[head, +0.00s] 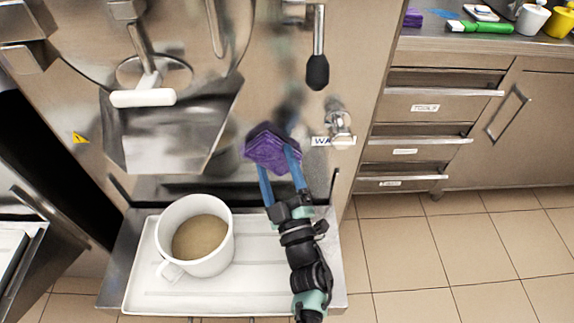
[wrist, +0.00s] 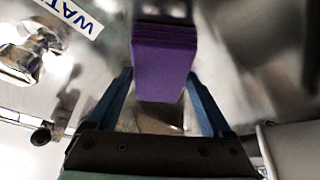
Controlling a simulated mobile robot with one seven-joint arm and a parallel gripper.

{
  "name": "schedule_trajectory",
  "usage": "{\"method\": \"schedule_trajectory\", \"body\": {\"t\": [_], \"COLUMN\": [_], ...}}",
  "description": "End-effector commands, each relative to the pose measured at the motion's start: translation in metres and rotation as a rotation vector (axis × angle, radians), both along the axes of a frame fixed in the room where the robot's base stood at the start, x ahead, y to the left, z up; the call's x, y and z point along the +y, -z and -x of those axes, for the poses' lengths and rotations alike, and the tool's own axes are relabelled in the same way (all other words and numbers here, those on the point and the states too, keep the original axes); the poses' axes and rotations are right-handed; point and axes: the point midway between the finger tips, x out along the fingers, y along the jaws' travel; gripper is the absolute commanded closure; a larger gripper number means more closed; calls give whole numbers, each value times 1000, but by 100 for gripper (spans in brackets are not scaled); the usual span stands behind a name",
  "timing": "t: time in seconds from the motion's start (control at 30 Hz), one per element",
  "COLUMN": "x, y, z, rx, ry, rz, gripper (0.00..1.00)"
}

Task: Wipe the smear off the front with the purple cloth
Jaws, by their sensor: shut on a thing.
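The purple cloth (head: 268,146), a folded pad, is between the blue fingers of my gripper (head: 277,163), at the steel front (head: 350,75) of the machine. It also shows in the wrist view (wrist: 163,65), between the fingertips (wrist: 160,80), with the steel close behind it. I cannot tell whether it touches the front. I cannot make out the smear for sure: a dark blurred patch (head: 291,112) above the cloth may be smear or reflection. The cloth and fingers hide part of the front.
A water tap (head: 339,124) with a "WA..." label is just right of the cloth. A black-knobbed lever (head: 318,70) hangs above. A steel chute (head: 165,135) with a white-handled lever is left. Below, a white mug (head: 222,240) with brown contents stands on a white tray (head: 275,295).

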Motion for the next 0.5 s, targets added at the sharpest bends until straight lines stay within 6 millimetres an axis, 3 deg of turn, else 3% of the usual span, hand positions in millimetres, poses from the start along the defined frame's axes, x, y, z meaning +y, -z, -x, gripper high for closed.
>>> {"method": "schedule_trajectory", "body": {"t": [0.5], "x": [33], "y": [1], "z": [2], "rx": [-2], "ry": [-3], "rz": [-2], "gripper": [61]}}
